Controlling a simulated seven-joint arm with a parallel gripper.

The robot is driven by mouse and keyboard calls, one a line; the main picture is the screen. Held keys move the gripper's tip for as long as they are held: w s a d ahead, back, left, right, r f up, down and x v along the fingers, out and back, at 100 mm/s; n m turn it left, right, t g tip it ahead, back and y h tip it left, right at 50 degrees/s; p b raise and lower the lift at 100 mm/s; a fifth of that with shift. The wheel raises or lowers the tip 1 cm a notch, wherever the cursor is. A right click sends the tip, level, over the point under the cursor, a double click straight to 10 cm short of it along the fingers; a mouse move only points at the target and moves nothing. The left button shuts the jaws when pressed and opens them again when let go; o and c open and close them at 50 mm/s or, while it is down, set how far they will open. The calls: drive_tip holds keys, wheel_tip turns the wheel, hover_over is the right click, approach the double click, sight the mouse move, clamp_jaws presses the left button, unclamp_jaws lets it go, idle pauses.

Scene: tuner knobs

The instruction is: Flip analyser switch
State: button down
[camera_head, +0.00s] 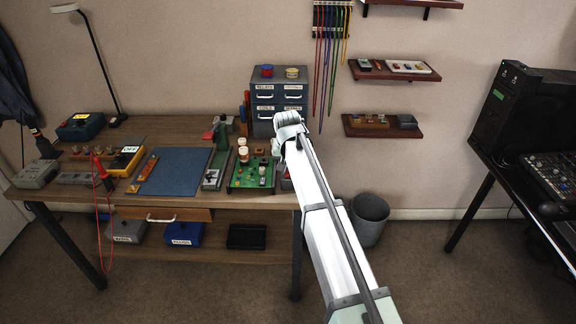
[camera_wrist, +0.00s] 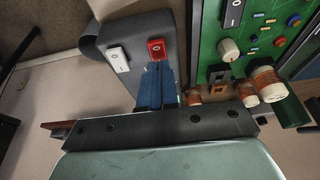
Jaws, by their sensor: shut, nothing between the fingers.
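In the wrist view a dark grey box carries a white rocker switch (camera_wrist: 118,59) on the left and a red rocker switch (camera_wrist: 156,48) on the right. No readable label tells which one is the analyser switch. My gripper (camera_wrist: 157,68) is shut and empty, its blue fingers together over the box face. The fingertips are just below the red switch in the picture; I cannot tell whether they touch it. In the head view my arm covers the gripper and most of this box.
Right beside the box is a green circuit board (camera_head: 237,184) with a black rocker switch (camera_wrist: 233,14), a white knob (camera_wrist: 229,49) and copper coils (camera_wrist: 267,83). A blue mat (camera_head: 172,172) lies left on the bench. A drawer cabinet (camera_head: 279,94) stands behind.

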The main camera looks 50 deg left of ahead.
drive_tip(key=s+d+v, duration=0.1)
drive_tip(key=v, duration=1.2)
drive_tip(key=shift+f, duration=0.1)
drive_tip(key=shift+w+a, duration=0.1)
